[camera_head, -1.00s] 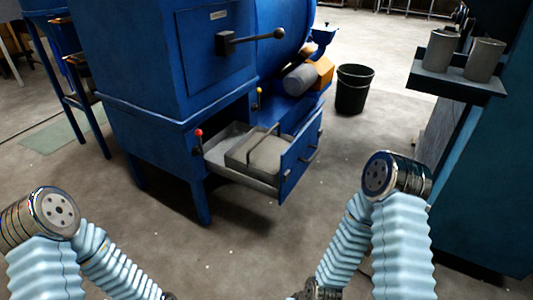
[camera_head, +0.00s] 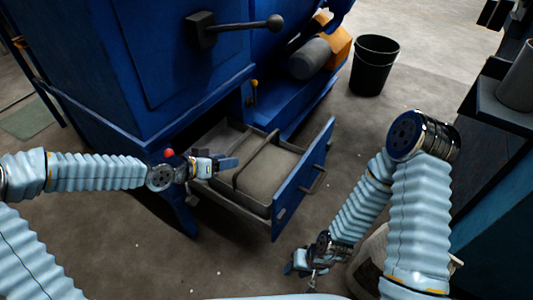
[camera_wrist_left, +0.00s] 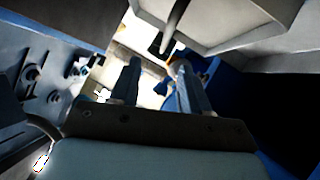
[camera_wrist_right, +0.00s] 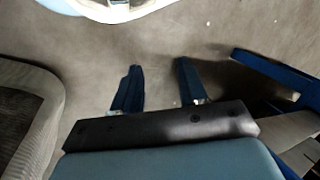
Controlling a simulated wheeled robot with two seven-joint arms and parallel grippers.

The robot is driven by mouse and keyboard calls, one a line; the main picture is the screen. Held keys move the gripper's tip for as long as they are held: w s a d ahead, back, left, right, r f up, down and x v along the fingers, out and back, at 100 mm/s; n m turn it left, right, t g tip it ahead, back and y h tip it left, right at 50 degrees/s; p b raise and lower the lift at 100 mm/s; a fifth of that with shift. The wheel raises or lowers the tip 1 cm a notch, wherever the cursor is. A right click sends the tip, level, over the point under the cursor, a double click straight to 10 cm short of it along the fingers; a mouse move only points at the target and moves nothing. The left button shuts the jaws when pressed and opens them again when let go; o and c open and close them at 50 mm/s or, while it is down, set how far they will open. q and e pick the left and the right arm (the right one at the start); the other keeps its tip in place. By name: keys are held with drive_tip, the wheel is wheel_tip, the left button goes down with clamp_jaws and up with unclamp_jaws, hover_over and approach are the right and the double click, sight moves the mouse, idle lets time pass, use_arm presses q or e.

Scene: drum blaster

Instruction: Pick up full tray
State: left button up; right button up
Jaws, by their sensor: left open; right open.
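The full tray (camera_head: 262,172) is a grey tray filled with grey-brown material, with a bar handle across it. It sits in the pulled-out drawer (camera_head: 318,165) with a blue front, under the blue machine. My left gripper (camera_head: 228,162) is open at the tray's left side, by the handle in the head view; I cannot tell whether it touches. In the left wrist view its fingers (camera_wrist_left: 158,85) are apart with nothing clear between them. My right gripper (camera_head: 296,264) is open and low, in front of the drawer. In the right wrist view its fingers (camera_wrist_right: 158,88) are apart over bare floor.
The blue machine (camera_head: 170,70) stands behind the drawer, with a black lever (camera_head: 235,28). A red knob (camera_head: 169,153) is beside my left wrist. A black bin (camera_head: 374,66) stands at the back right. A dark shelf (camera_head: 500,105) stands at the right.

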use_arm(q)
drive_tip(key=shift+w+a+r+b+x, duration=0.15)
drive_tip(key=shift+w+b+x, duration=0.15)
drive_tip(key=shift+x, duration=2.05)
drive_tip(key=shift+w+a+r+b+x, duration=0.2)
drive_tip(key=shift+b+x, duration=0.25)
drive_tip(key=shift+x, duration=1.9)
drive_tip(key=shift+w+d+r+b+x, duration=0.1)
drive_tip(key=shift+w+b+x, duration=0.25)
drive_tip(key=shift+x, duration=2)
drive_tip(key=shift+s, duration=0.1)
clamp_jaws()
use_arm(e)
drive_tip(key=shift+w+d+f, duration=0.25)
drive_tip(key=shift+f, duration=0.25)
drive_tip(key=shift+w+d+f, duration=0.25)
drive_tip(key=shift+f, duration=0.25)
use_arm(q)
drive_tip(key=shift+r, duration=0.2)
